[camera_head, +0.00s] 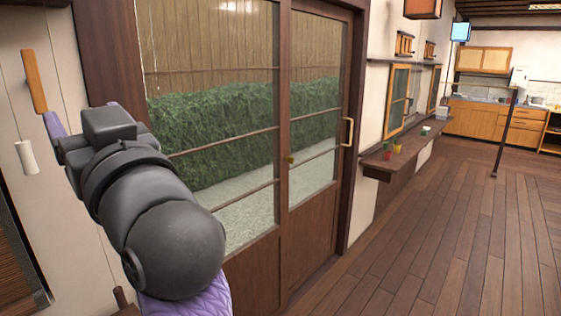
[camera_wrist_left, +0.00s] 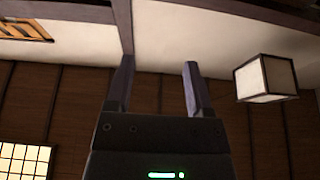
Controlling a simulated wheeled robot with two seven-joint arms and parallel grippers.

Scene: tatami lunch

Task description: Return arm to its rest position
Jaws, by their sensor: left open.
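My left arm (camera_head: 165,220) comes up from the lower left in the head view, raised in front of a wall and a glazed sliding door. My left gripper (camera_head: 54,124) is at its far end, and a purple finger shows beside the wall; the rest is hidden behind the wrist. In the left wrist view the left gripper (camera_wrist_left: 155,78) has two fingers apart with nothing between them. It points up toward the ceiling. My right gripper is not in view.
The sliding door (camera_head: 245,262) stands close behind my arm. A wall shelf (camera_head: 400,148) holds small pots. The wooden floor (camera_head: 440,250) is clear on the right, with a thin post (camera_head: 505,130) farther off. A box lamp (camera_wrist_left: 266,78) hangs in the wrist view.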

